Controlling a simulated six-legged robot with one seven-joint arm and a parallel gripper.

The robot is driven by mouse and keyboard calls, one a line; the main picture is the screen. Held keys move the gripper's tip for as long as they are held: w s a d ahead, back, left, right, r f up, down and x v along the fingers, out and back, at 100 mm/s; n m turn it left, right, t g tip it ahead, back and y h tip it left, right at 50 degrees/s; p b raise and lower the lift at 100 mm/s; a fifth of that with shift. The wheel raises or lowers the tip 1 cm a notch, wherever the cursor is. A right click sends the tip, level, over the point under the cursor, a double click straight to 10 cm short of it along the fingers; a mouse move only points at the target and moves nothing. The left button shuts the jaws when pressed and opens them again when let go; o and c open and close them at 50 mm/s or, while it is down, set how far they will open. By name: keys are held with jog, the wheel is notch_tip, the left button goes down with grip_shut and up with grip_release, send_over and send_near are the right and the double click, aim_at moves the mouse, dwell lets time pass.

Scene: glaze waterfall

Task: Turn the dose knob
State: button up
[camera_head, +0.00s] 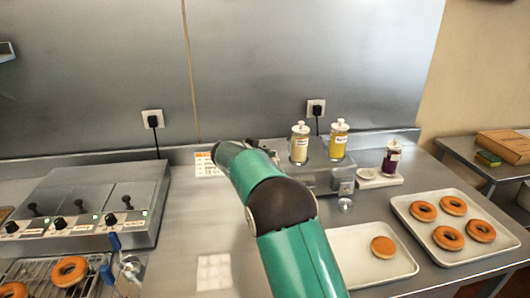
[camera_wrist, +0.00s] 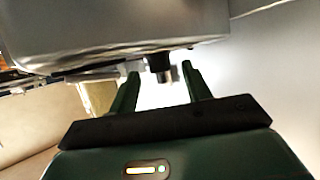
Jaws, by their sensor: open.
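A grey metal dispenser (camera_head: 335,178) stands on the counter behind my arm in the head view, with jars on top. Its body (camera_wrist: 110,30) fills the top of the wrist view. A short dark cylindrical part (camera_wrist: 158,66) with a paler piece beside it shows at its lower edge; I cannot tell for sure whether it is the dose knob. My gripper (camera_wrist: 160,70) is open, with one green finger on each side of that part in the picture. Contact is not clear. In the head view my arm hides the gripper and part of the dispenser.
Yellow jars (camera_head: 300,143) top the dispenser, and a dark purple jar (camera_head: 391,157) stands right of it. A tray with one doughnut (camera_head: 350,245) and a tray of several (camera_head: 470,252) lie at right. A fryer with black knobs (camera_head: 95,205) is at left.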

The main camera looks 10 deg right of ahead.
jog(key=shift+x, duration=0.8)
jog(key=c, duration=1)
jog(key=shift+w, duration=0.1)
jog(key=shift+o, duration=0.3)
jog(key=shift+w+a+m+g+h, duration=0.15)
jog(key=shift+w+m+g+h, duration=0.05)
jog(key=shift+m+g+h, duration=0.95)
jog(key=shift+w+a+r+m+g, duration=0.2)
jog(key=shift+m+g, duration=0.45)
jog(key=shift+m, duration=0.2)
jog(key=shift+c, duration=0.2)
jog(key=shift+o, duration=0.3)
jog(key=shift+h, duration=0.25)
